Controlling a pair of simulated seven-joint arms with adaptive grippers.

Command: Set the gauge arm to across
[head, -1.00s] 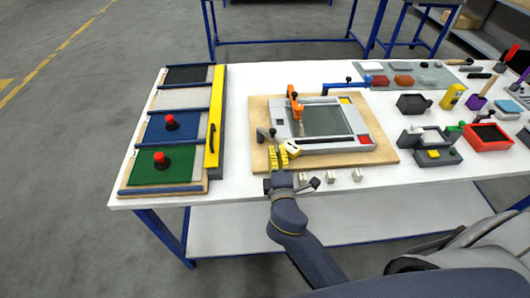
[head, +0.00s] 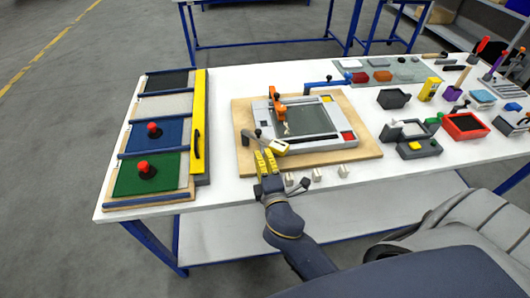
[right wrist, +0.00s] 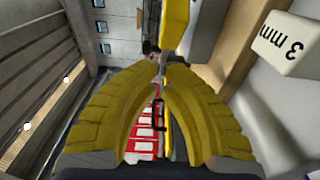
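A fixture with a grey frame (head: 310,142) sits on a wooden board (head: 365,152). An orange arm (head: 279,110) with a black knob stands at its back left. A blue arm (head: 318,85) lies crosswise behind the frame. A short grey lever (head: 258,140) with a dark end is at the front left, beside a cream block (head: 281,147). No label shows which is the gauge arm. My right gripper (head: 262,154) is at the front left corner, by the lever and block. In the right wrist view its yellow fingertips (right wrist: 162,70) meet, with nothing clearly between them. My left gripper is out of view.
A block marked "3 mm" (right wrist: 287,44) is close to the right finger in the right wrist view. Several small pale blocks (head: 316,174) line the front edge. A panel with red knobs (head: 147,170) stands left. Bins and tools, including a red bin (head: 464,126), crowd the right.

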